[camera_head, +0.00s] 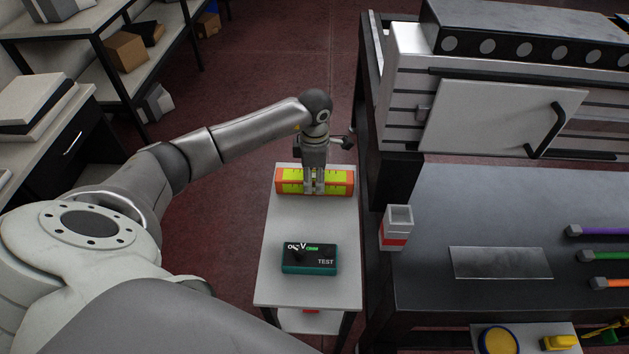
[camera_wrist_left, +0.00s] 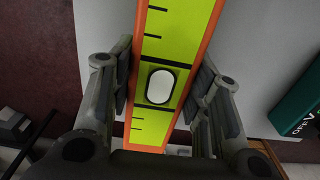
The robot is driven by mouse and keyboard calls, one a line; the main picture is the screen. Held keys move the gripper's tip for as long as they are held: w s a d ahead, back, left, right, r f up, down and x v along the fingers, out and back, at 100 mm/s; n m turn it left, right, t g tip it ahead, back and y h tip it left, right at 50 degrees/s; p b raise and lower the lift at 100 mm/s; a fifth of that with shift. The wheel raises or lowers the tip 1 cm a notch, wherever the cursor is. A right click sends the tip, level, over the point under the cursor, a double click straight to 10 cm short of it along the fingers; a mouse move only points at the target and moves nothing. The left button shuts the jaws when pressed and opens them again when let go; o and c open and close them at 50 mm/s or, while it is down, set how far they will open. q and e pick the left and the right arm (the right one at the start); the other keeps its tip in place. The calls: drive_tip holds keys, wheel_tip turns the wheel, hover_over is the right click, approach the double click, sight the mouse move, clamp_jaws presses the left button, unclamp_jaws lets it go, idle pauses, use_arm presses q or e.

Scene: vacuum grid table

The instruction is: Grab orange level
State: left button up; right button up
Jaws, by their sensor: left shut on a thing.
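The orange level (camera_head: 342,183) has an orange frame and yellow-green faces with black marks. It lies across the far end of a small white table (camera_head: 305,222). My left gripper (camera_head: 314,188) comes down on its middle from above and is shut on it. In the left wrist view the level (camera_wrist_left: 175,35) runs between the two fingers (camera_wrist_left: 160,90), with its white oval window between them. Whether the level is lifted off the table I cannot tell. My right gripper is not in view.
A dark green tester (camera_head: 309,259) marked TEST lies on the near part of the white table. A dark workbench (camera_head: 440,210) stands close on the right, with a red and white holder (camera_head: 396,228) at its edge. Shelves (camera_head: 100,55) stand at the far left.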

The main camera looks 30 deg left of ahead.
use_arm(q)
drive_tip(key=shift+r, duration=0.1)
clamp_jaws()
